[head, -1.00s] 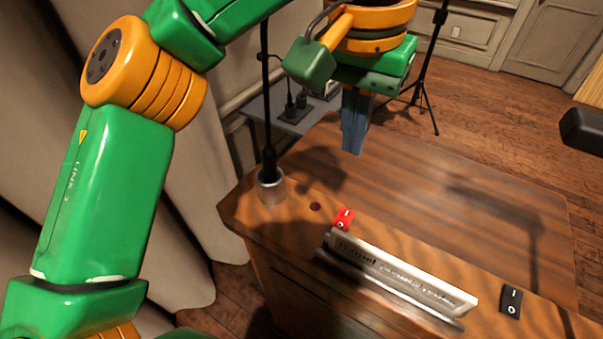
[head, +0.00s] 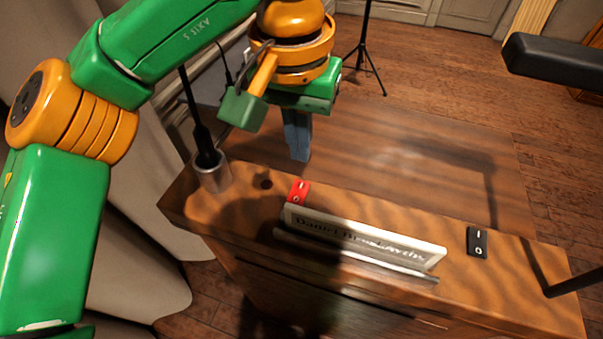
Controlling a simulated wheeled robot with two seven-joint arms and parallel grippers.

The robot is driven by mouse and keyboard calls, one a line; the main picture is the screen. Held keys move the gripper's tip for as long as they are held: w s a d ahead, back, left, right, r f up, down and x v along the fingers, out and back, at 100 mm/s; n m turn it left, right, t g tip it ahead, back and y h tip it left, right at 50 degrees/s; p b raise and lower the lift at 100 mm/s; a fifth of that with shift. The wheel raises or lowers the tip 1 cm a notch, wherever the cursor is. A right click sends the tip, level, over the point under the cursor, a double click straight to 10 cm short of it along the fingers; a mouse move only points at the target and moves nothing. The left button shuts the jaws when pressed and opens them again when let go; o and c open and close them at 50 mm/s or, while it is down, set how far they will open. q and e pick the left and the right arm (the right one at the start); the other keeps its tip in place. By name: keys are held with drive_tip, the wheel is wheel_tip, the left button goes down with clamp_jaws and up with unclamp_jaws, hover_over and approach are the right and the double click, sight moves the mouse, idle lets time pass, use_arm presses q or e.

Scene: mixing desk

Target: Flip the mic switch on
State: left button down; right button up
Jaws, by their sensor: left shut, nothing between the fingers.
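A red rocker switch (head: 299,192) marked I and O sits on the desk's raised wooden ledge, just behind the left end of the nameplate. A black rocker switch (head: 477,242), also marked I and O, sits on the same ledge past the nameplate's right end. No label shows which one is the mic switch, and I cannot tell which way either rocker is tilted. My left gripper (head: 298,157) is shut and empty, pointing down. Its fingertips appear just above the red switch in the picture, apart from it. My right gripper is out of view.
A nameplate (head: 365,240) stands along the ledge (head: 520,275) between the switches. A black pole in a metal holder (head: 212,172) stands left of the red switch. A dark bar (head: 560,62) hangs at upper right. The desktop (head: 430,150) behind is clear.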

sight(301, 186)
use_arm(q)
drive_tip(key=f, duration=0.2)
drive_tip(key=f+p, duration=0.1)
drive_tip(key=f, duration=0.3)
drive_tip(key=shift+w+d+f, duration=0.1)
drive_tip(key=shift+w+f, duration=0.05)
drive_tip(key=shift+w, duration=0.1)
drive_tip(key=shift+f, duration=0.2)
drive_tip(key=shift+f, duration=0.2)
drive_tip(key=shift+s+b, duration=0.1)
drive_tip(key=shift+b, duration=0.2)
drive_tip(key=shift+s, duration=0.15)
drive_tip(key=shift+s+a+r, duration=0.2)
drive_tip(key=shift+s+r, duration=0.1)
drive_tip(key=shift+s, duration=0.15)
